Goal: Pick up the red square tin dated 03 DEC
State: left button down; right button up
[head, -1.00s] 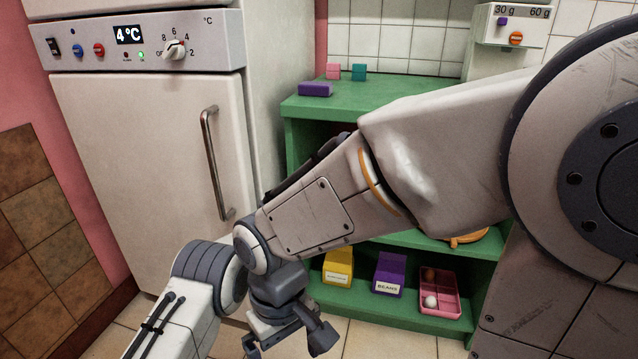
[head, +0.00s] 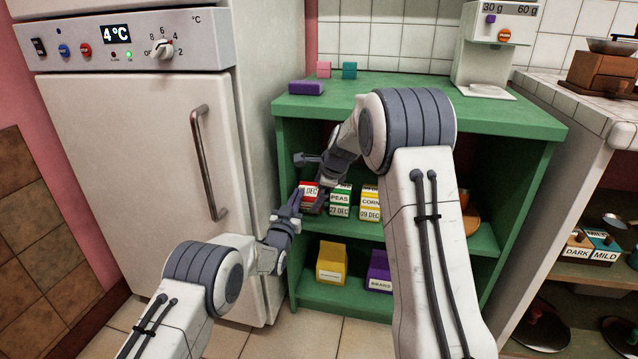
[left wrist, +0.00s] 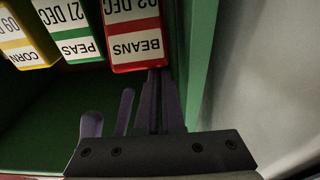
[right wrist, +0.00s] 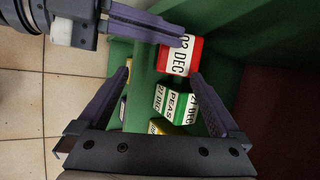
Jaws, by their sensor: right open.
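The red tin, labelled BEANS, stands on the middle shelf at its left end in the head view (head: 309,196). It also shows in the left wrist view (left wrist: 135,48) and the right wrist view (right wrist: 188,55). Its label carries a DEC date; the day reads like 02 or 03, and I cannot tell which. My left gripper (head: 291,207) has its fingers close together, with no tin between them. Its tips are at the tin's edge; contact is unclear. My right gripper (right wrist: 160,72) is open and empty, above and in front of the tins.
A green PEAS tin (head: 340,200) and a yellow CORN tin (head: 370,203) stand to the right of the red tin. A yellow box (head: 332,265) and a purple box (head: 379,272) are on the lower shelf. The shelf's green side wall and fridge (head: 150,170) are close on the left.

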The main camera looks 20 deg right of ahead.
pick_arm(q)
jog(key=shift+a+f, duration=0.15)
jog(key=shift+f, duration=0.6)
pick_arm(e)
jog(key=shift+w+d+r+m+t, duration=0.4)
jog(key=shift+w+d+r+m, duration=0.15)
jog(key=shift+w+r, duration=0.25)
jog(key=shift+f, duration=0.1)
send_over(309, 213)
jog(key=f, duration=0.9)
jog(key=shift+w+d+f, duration=0.1)
jog(key=shift+w+f, duration=0.15)
jog(key=shift+w, duration=0.05)
grip_shut()
pick_arm(q)
jog(key=shift+r, duration=0.75)
jog(key=shift+r, duration=0.1)
